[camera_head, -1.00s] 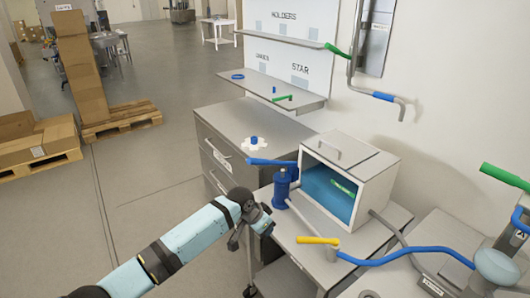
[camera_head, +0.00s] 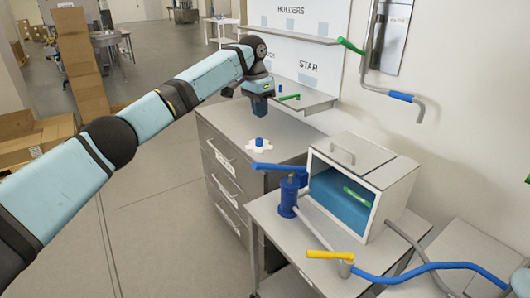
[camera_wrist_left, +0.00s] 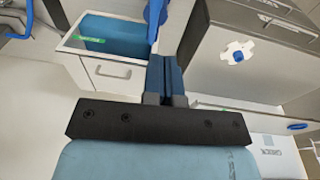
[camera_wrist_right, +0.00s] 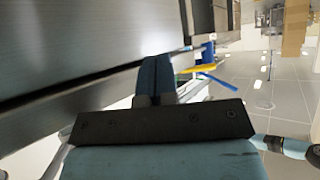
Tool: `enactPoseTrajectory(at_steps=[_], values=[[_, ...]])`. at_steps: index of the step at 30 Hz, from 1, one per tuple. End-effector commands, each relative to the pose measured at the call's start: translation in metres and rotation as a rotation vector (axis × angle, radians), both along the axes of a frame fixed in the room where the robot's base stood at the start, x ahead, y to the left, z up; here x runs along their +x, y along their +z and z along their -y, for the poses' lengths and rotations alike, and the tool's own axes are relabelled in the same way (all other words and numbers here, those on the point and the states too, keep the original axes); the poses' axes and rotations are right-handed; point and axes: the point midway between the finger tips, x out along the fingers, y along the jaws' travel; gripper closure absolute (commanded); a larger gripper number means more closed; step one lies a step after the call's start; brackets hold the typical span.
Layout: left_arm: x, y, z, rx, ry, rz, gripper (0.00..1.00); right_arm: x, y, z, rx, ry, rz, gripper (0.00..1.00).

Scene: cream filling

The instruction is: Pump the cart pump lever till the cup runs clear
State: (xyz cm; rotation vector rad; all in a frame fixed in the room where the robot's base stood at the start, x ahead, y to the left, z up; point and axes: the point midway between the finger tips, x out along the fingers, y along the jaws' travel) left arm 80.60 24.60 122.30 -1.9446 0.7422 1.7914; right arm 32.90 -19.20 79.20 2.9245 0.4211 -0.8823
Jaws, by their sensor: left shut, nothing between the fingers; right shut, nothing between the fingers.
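The cart pump (camera_head: 288,197) is a blue upright cylinder on the cart top (camera_head: 262,207). Its blue lever (camera_head: 277,168) points left and looks about level. My left gripper (camera_head: 259,101) is shut and empty, high above the cabinet and apart from the lever. Its shut fingers also show in the left wrist view (camera_wrist_left: 166,76), with a blue part of the pump (camera_wrist_left: 155,14) beyond them. My right gripper (camera_wrist_right: 157,78) is shut and empty in the right wrist view, beside a large grey surface. I cannot make out a cup.
A white box with a blue inside (camera_head: 398,180) stands behind the pump. A yellow-handled valve (camera_head: 329,255) and blue hose (camera_head: 425,268) lie in front. A grey cabinet (camera_head: 218,158) carries a white star piece (camera_head: 259,149). A wall shelf (camera_head: 312,98) hangs close to my left gripper.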

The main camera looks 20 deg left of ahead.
Motion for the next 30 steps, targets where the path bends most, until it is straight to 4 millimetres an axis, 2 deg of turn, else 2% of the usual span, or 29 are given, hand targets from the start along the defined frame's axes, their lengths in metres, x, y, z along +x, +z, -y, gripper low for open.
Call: enactPoseTrajectory(at_steps=[9,14,27,30], values=[[0.0,-0.001,0.0,0.0,0.0,0.0,1.0,0.0,0.0,0.0,0.0,0.0,-0.001,1.0],[0.001,-0.013,0.001,-0.001,0.0,-0.001,1.0,0.0,0.0,0.0,-0.002,0.0,-0.001,1.0],[0.004,-0.101,0.012,0.001,0.0,-0.001,1.0,-0.001,0.005,0.001,-0.004,0.001,0.001,1.0],[-0.004,-0.115,0.009,0.001,0.0,0.001,1.0,-0.001,0.008,0.001,-0.005,0.001,0.0,1.0]])
